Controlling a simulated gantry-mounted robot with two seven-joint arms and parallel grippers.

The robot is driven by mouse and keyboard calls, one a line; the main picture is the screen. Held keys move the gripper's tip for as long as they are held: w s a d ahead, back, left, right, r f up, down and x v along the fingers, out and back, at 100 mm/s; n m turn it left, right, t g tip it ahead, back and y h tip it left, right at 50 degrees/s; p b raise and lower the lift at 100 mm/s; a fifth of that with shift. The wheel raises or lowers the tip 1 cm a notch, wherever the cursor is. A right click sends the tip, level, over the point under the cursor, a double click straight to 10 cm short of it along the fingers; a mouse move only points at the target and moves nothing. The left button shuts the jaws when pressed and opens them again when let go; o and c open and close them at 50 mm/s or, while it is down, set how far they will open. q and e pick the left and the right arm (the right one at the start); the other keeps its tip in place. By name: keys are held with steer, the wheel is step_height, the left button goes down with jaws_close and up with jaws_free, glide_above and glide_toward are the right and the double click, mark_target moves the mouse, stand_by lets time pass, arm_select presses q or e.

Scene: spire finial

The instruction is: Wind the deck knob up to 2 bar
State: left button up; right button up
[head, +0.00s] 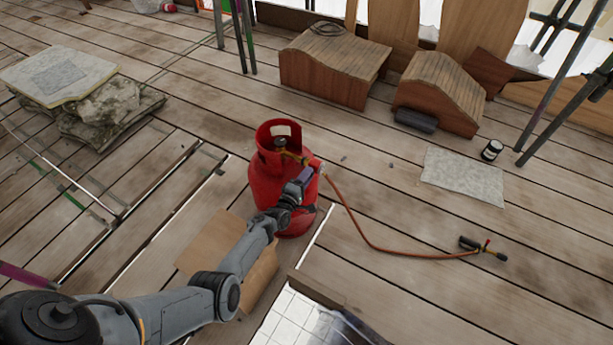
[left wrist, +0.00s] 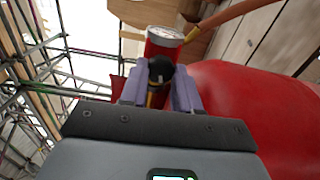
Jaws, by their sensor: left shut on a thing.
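The red gas bottle (head: 266,185) stands upright on the planks in the middle of the head view. A regulator sits at its collar, mostly hidden by my gripper in that view. In the left wrist view the regulator has a red body with a round white gauge (left wrist: 165,34) and a dark knob (left wrist: 160,67) in front. My left gripper (head: 310,170) is at the regulator, beside the bottle's top. In the left wrist view its purple fingers (left wrist: 160,82) are shut on the dark knob from both sides. The gauge reading is too small to tell. My right gripper is not in view.
An orange hose (head: 365,236) runs from the regulator across the deck to a torch (head: 483,248). A cardboard sheet (head: 262,283) lies under my left arm. Wooden blocks (head: 325,80) stand at the back, and scaffold poles (head: 565,108) at right.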

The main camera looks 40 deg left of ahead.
arm_select(q)
steer(key=n, duration=0.5)
stand_by(0.5)
steer(key=o, duration=1.1)
steer(key=shift+c, duration=0.2)
steer(key=shift+p, duration=0.3)
steer(key=s+d+p, duration=0.2)
steer(key=s+p, duration=0.3)
steer(key=s, duration=0.5)
steer(key=shift+s+p, duration=0.3)
steer(key=shift+p, duration=0.1)
